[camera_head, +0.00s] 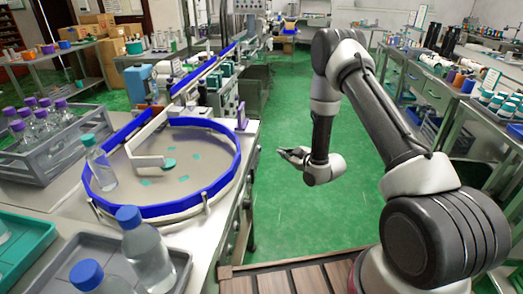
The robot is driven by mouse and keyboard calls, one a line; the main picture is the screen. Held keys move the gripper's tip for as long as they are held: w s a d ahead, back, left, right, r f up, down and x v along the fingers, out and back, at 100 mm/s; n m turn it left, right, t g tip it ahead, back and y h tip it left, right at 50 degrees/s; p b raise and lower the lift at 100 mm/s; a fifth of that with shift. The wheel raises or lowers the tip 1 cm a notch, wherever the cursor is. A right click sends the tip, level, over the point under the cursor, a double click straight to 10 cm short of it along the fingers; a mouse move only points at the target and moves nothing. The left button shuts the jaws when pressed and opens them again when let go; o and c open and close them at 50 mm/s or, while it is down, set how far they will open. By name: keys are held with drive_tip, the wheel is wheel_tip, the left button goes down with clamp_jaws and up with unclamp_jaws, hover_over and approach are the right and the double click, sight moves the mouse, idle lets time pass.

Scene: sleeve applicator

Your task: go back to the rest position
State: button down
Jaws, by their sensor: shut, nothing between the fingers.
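My gripper (292,155) is at the end of my arm, over the green floor in the middle of the picture. It points left, toward the work table, and is shut and empty. It is small in this view and apart from every object. My arm rises from the lower right, bends at the top and hangs down to the wrist.
A round turntable with a blue rim (235,165) is on the table at left. A clear bottle with a teal cap (100,165) stands at its left edge. A grey crate (50,165) holds several purple-capped bottles. Shelves (440,95) line the right. The green floor (270,205) between is clear.

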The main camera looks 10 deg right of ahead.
idle(0.4)
drive_tip(key=s+d+f+m+g+h, duration=0.45)
drive_tip(key=s+d+f+g, duration=0.3)
drive_tip(key=s+f, duration=0.35)
drive_tip(key=s+d+r+m, duration=0.1)
drive_tip(key=s+r+m, duration=0.1)
drive_tip(key=s+r, duration=0.8)
drive_tip(key=s+d+r+m+h, duration=0.1)
drive_tip(key=s+d+r+m, duration=0.1)
drive_tip(key=s+r, duration=0.9)
drive_tip(key=s+d+r+m+h, duration=0.1)
drive_tip(key=s+r, duration=1)
drive_tip(key=r, duration=1.5)
drive_tip(key=shift+d+m+g, duration=0.45)
drive_tip(key=shift+d+m, duration=0.25)
drive_tip(key=shift+m, duration=0.15)
